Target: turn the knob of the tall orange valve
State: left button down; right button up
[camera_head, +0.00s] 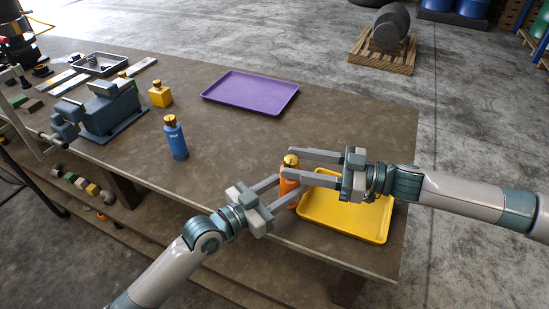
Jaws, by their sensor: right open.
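The tall orange valve (290,186) stands upright near the front edge of the brown workbench, with a gold knob (291,160) on top. My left gripper (290,187) comes in from the lower left, and its fingers lie on both sides of the orange body, seemingly closed on it. My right gripper (287,162) comes in from the right and is open. Its fingers reach to the knob's height, one behind the knob and one in front, hiding part of the orange body. I cannot tell whether they touch the knob.
A yellow tray (350,221) lies right beside the valve, under my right gripper. A purple tray (250,92) lies farther back. A blue bottle (175,139), a yellow block with a gold cap (160,96) and a blue-grey vise (112,106) stand to the left. The mid-bench is clear.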

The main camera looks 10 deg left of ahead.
jog(key=shift+w+a, duration=0.25)
jog(key=shift+a, duration=1.2)
jog(key=shift+w+a, duration=0.2)
jog(key=shift+a, duration=1.25)
jog(key=c, duration=1.1)
